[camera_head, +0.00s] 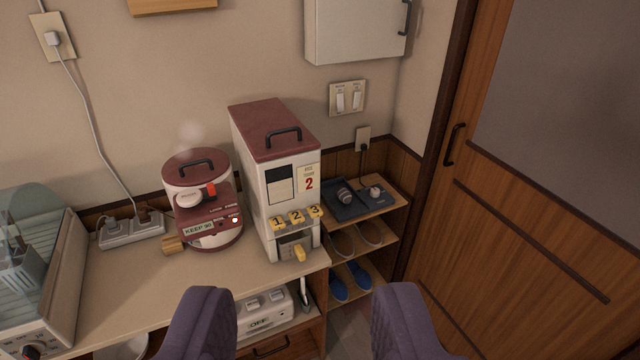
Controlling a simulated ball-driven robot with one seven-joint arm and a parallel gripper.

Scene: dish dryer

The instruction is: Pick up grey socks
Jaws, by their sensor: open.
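I cannot make out anything that is clearly grey socks. A small grey, rolled-looking item (345,194) lies on a dark tray (343,211) on the top shelf at the right, but I cannot tell what it is. My gripper (300,292) shows as two purple padded fingers at the bottom, wide apart with nothing between them. It is in front of the counter, below and to the left of the tray in the picture.
A red-and-white cooker (203,200) and a tall numbered dispenser (275,180) stand on the counter (130,285). A dish dryer (40,270) is at the left. Slippers (369,234) and blue slippers (339,287) sit on lower shelves. A wooden door (530,240) closes the right.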

